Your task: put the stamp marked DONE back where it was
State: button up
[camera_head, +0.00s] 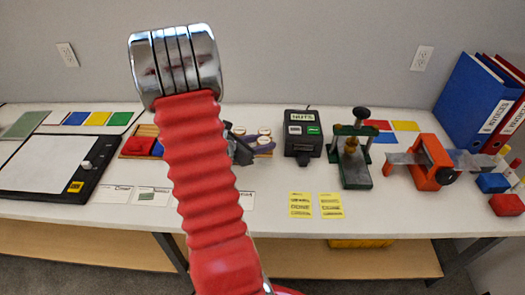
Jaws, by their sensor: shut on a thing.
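My red ribbed arm rises across the middle and hides much of the table behind it. A dark grey part of my gripper (240,150) shows just right of the arm. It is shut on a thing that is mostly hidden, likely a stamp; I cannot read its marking. Whether any place in the rack is empty is hidden.
White cards (113,194) lie in front of the rack. Two yellow printed notes (300,205) lie further right. A black-framed board (45,165) lies left.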

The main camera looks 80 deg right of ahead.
jog(key=shift+f, duration=2.05)
jog(key=shift+f, duration=0.1)
jog(key=o, duration=1.1)
jog(key=v, duration=1.2)
